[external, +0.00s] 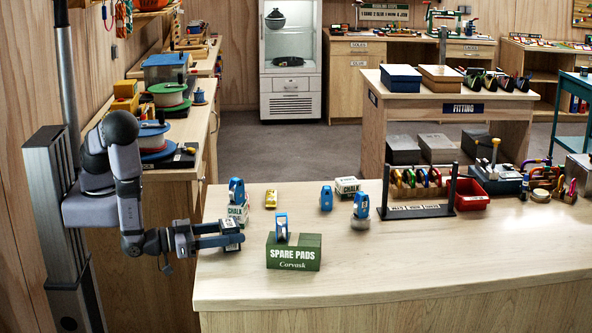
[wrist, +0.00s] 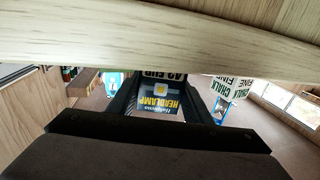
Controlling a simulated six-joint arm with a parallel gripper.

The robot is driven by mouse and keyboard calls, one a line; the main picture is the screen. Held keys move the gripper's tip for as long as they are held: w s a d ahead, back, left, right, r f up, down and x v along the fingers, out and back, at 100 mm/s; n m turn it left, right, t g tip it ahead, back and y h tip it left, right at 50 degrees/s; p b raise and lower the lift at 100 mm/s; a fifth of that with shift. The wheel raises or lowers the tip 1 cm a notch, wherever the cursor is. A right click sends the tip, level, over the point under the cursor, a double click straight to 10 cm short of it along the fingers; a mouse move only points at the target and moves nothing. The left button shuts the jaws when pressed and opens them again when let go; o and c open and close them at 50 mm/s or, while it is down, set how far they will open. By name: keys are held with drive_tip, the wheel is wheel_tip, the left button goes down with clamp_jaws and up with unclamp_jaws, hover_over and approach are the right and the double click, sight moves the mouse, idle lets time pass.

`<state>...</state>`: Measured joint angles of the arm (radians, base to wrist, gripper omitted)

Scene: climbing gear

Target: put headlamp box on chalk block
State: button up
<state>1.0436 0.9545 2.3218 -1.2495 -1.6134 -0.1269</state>
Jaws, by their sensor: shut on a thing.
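The headlamp box (wrist: 158,103), dark blue-black with yellow lettering, is between the fingers of my gripper in the wrist view. My gripper (external: 232,235) is shut on it at the table's left end, and the box shows only as a small dark shape in the external view. One white chalk block (external: 237,213) stands just behind my gripper, with a blue device above it; a chalk block also shows upside down in the wrist view (wrist: 232,88). Another white chalk block (external: 347,186) lies farther back to the right, apart from my gripper.
A green SPARE PADS box (external: 293,252) with a blue device (external: 281,226) on it stands right of my gripper. A yellow item (external: 270,199) and blue devices (external: 326,198) (external: 361,205) stand behind. A rack (external: 420,209) is farther right. The front right tabletop is clear.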

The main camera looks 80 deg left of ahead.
drive_tip(key=shift+f, duration=0.15)
drive_tip(key=shift+f+b, duration=0.3)
drive_tip(key=o, duration=1.2)
drive_tip(key=shift+r, duration=0.1)
drive_tip(key=shift+o, duration=0.2)
drive_tip(key=b+v, duration=0.2)
drive_tip(key=v, duration=0.3)
drive_tip(key=shift+s+d+b, duration=0.1)
drive_tip(key=shift+s+b, duration=0.2)
drive_tip(key=shift+b, duration=0.05)
drive_tip(key=shift+o, duration=0.4)
drive_tip(key=shift+v, duration=0.85)
